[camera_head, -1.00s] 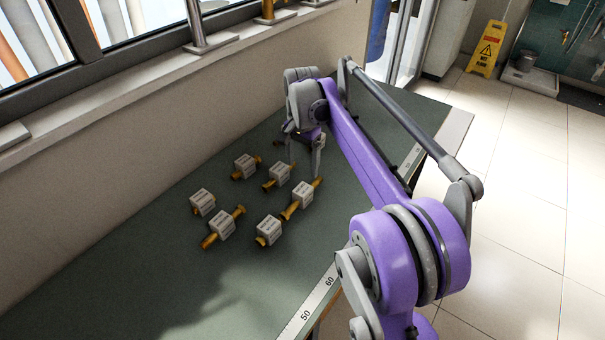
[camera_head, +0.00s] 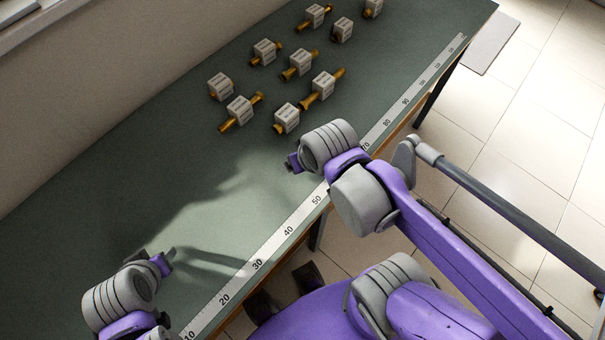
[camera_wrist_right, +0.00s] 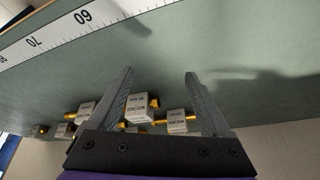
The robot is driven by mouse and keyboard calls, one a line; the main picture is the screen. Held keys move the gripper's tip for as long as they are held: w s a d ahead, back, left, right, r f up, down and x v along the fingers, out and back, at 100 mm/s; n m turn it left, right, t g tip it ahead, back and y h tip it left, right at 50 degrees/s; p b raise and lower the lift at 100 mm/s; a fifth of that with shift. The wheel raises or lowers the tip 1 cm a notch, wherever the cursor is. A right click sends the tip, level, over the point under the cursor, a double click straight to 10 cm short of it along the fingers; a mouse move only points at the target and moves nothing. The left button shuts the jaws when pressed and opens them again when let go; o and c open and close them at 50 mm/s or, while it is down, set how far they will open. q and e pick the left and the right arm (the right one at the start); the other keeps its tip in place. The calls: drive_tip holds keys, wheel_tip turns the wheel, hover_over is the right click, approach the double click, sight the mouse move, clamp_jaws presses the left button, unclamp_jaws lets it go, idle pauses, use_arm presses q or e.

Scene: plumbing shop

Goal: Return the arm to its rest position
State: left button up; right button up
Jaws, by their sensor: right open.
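My right arm comes in from the right in the head view, its purple and grey wrist over the ruler edge of the green bench (camera_head: 190,180). My right gripper (camera_wrist_right: 160,95) is open and empty in the right wrist view, its two fingers apart above the bench top. In the head view its fingers are mostly hidden behind the wrist. My left gripper (camera_head: 170,258) is at the lower left over the bench; its fingers are small and partly hidden, so its opening is unclear.
Several brass fittings with white label blocks, one of them a brass fitting (camera_head: 240,110), lie at the back of the bench, apart from my wrists. A white ruler strip (camera_head: 290,232) runs along the front edge. The bench middle is clear. Tiled floor (camera_head: 545,120) is at the right.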

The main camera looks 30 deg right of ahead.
drive_tip(key=shift+s+a+f+n, duration=0.3)
drive_tip(key=shift+s+f+n, duration=0.05)
drive_tip(key=shift+s+f, duration=0.3)
drive_tip(key=shift+s+a+f+n, duration=0.35)
drive_tip(key=shift+s+f, duration=0.15)
drive_tip(key=shift+s, duration=0.1)
use_arm(q)
drive_tip(key=shift+w+r+p, duration=0.25)
drive_tip(key=shift+r+p, duration=0.65)
drive_tip(key=shift+r, duration=0.25)
use_arm(e)
drive_tip(key=shift+w+r+t, duration=0.15)
drive_tip(key=shift+r, duration=0.45)
drive_tip(key=shift+w+r+t, duration=0.15)
drive_tip(key=shift+r, duration=0.45)
use_arm(q)
drive_tip(key=shift+w+f, duration=0.2)
drive_tip(key=shift+f, duration=0.1)
use_arm(e)
drive_tip(key=shift+w+f, duration=0.15)
drive_tip(key=shift+f, duration=0.15)
use_arm(q)
drive_tip(key=shift+s, duration=0.1)
use_arm(e)
drive_tip(key=shift+d, duration=0.1)
use_arm(q)
drive_tip(key=shift+s, duration=0.15)
use_arm(e)
drive_tip(key=shift+s, duration=0.2)
